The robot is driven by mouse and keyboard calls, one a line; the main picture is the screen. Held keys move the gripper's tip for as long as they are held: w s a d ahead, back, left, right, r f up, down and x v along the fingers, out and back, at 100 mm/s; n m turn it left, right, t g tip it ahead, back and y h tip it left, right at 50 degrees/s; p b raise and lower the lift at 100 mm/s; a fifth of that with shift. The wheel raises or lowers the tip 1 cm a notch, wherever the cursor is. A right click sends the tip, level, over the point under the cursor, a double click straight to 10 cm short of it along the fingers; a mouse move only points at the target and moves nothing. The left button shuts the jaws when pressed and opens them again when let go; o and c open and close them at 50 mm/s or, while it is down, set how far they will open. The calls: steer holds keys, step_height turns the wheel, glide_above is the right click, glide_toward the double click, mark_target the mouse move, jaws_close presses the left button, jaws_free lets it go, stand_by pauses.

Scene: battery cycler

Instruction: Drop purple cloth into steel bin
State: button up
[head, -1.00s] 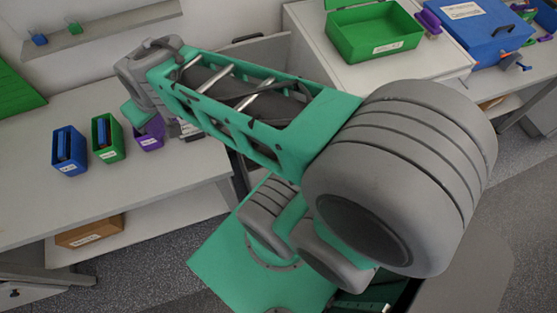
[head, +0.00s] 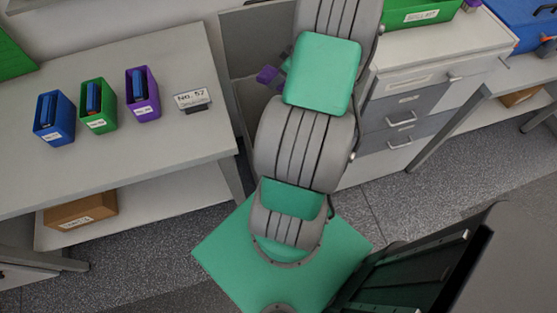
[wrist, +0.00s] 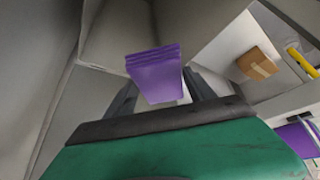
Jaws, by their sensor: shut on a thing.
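The purple cloth (wrist: 155,75) is folded and held between the two dark fingers of my gripper (wrist: 160,82) in the wrist view. In the head view a bit of the purple cloth (head: 267,74) shows left of my arm, which hides most of the gripper. A grey, open-topped bin (head: 246,32), which looks like the steel bin, stands behind my arm between the table and the drawer cabinet. The cloth appears over or within its opening. Grey walls (wrist: 108,35) surround the cloth in the wrist view. I cannot tell how deep the cloth is.
A table at left holds a blue box (head: 54,118), a green box (head: 98,105), a purple box (head: 143,93) and a sign (head: 193,98). A cardboard box (head: 80,209) lies on the shelf below. A drawer cabinet (head: 405,100) stands right of my arm.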

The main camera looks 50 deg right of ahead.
steer(key=shift+s+d+f, duration=0.4)
steer(key=shift+d+f, duration=0.05)
steer(key=shift+f, duration=0.25)
steer(key=shift+f+b, duration=1.45)
steer(key=shift+f, duration=1.35)
steer(key=o, duration=1.3)
steer(key=v, duration=0.8)
steer(key=shift+w+b, duration=0.1)
steer(key=shift+b, duration=0.25)
